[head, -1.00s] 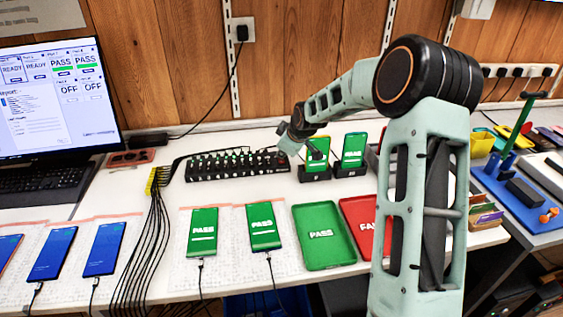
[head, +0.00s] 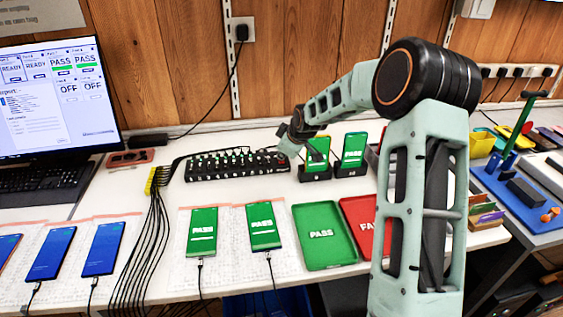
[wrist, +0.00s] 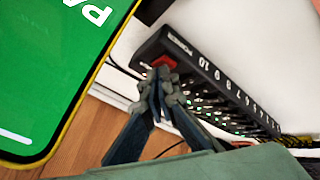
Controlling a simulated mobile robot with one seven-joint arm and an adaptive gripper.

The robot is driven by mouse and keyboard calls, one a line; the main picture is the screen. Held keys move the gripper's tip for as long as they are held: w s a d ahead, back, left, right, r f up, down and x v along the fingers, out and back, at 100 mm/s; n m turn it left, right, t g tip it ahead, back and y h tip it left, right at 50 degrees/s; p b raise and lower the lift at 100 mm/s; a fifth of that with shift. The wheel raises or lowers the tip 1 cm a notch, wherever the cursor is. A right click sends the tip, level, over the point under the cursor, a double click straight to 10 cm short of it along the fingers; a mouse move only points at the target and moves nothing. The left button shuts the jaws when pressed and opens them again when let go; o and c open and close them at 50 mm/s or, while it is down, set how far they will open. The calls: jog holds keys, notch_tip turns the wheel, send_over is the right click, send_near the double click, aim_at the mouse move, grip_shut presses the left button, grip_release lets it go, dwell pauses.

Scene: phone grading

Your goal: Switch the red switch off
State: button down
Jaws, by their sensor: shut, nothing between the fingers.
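The red switch (wrist: 165,62) sits at the end of the black numbered hub (wrist: 215,83), beside the POWER label, in the wrist view. My gripper (wrist: 160,80) is shut and empty, with its fingertips right at the red switch and covering part of it. I cannot tell whether they touch it or which way the switch is set. Several green lights glow along the hub.
A phone with a green PASS screen (wrist: 50,65) is close to my gripper in the wrist view. Two green-screen phones (head: 352,148) stand in docks right of the hub. A green tray (head: 323,250) and a red tray (head: 358,212) lie in front.

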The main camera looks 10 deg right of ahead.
jog(key=shift+w+r+p, duration=0.15)
jog(key=shift+r+p, duration=0.8)
jog(key=shift+r, duration=0.4)
jog(key=shift+w+r+p, duration=0.1)
jog(key=shift+r+p, duration=0.85)
jog(key=shift+r, duration=0.35)
jog(key=shift+f, duration=0.15)
jog(key=shift+s+f+b, duration=0.25)
jog(key=shift+f+b, duration=0.65)
jog(key=shift+f, duration=0.25)
jog(key=shift+s+f+b, duration=0.25)
jog(key=shift+f+b, duration=0.6)
jog(key=shift+f, duration=0.25)
jog(key=shift+f, duration=0.25)
jog(key=shift+w+r+p, duration=0.25)
jog(key=shift+r+p, duration=0.6)
jog(key=shift+r, duration=0.45)
jog(key=shift+w+r+p, duration=0.25)
jog(key=shift+r+p, duration=0.6)
jog(key=shift+r, duration=0.4)
jog(key=shift+d+f, duration=0.1)
jog(key=shift+f, duration=0.1)
